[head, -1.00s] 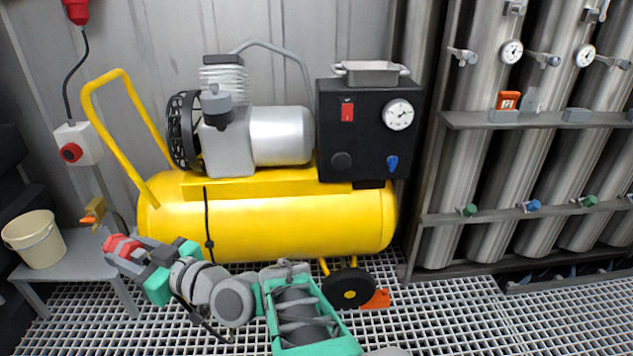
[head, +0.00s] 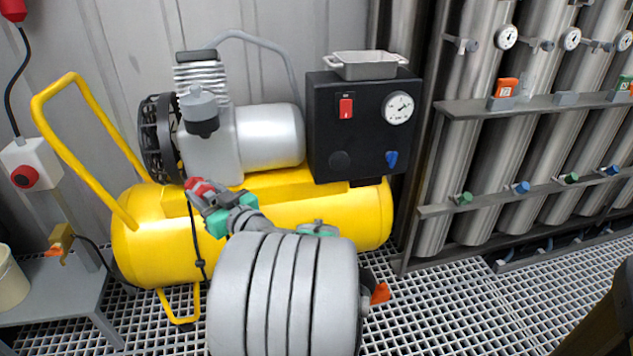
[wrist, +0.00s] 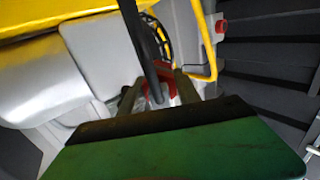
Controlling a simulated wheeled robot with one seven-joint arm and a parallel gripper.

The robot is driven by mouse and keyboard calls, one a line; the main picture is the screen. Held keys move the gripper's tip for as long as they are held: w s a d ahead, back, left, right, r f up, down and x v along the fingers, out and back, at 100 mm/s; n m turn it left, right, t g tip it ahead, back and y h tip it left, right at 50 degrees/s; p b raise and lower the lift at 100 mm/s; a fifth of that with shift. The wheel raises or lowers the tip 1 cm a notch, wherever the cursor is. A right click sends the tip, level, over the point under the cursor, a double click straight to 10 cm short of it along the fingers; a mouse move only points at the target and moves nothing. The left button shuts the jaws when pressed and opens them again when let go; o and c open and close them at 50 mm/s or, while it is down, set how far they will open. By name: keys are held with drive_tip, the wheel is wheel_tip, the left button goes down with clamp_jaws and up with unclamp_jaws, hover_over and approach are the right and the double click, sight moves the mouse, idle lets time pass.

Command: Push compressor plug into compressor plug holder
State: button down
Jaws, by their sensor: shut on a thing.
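My gripper (head: 203,190) is in front of the yellow compressor (head: 340,215), left of its silver motor. A red piece, which I take to be the compressor plug (head: 198,185), sits between its fingers. In the wrist view the red plug (wrist: 150,88) is between the fingertips, partly hidden by a thick black cable and by the fingers. A white wall box with a round red front (head: 25,172) is at the left, apart from my gripper.
A black control box (head: 355,130) carries a grey tray (head: 366,66). A yellow handle (head: 85,130) rises at the compressor's left. A grey bench (head: 70,305) stands at lower left, with a beige bucket (head: 10,285). Steel cylinders (head: 480,120) stand at right.

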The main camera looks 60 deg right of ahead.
drive_tip(key=s+d+f+m+g+h, duration=0.3)
drive_tip(key=s+d+m+h, duration=0.15)
drive_tip(key=s+d, duration=0.85)
drive_tip(key=s+d+f+m+g+h, duration=0.25)
drive_tip(key=s+d+h, duration=0.35)
drive_tip(key=s+d, duration=0.65)
drive_tip(key=shift+t+y, duration=0.25)
drive_tip(key=p+x, duration=0.2)
drive_tip(key=x, duration=0.5)
drive_tip(key=shift+w+d+p, duration=0.1)
drive_tip(key=shift+w+p, duration=0.1)
drive_tip(key=shift+p, duration=0.2)
drive_tip(key=shift+w+d, duration=0.25)
drive_tip(key=shift+d, duration=0.05)
drive_tip(key=shift+f+b, duration=0.15)
drive_tip(key=shift+b, duration=0.15)
drive_tip(key=shift+w+d, duration=0.15)
drive_tip(key=shift+w, duration=0.05)
drive_tip(key=c, duration=0.8)
unclamp_jaws()
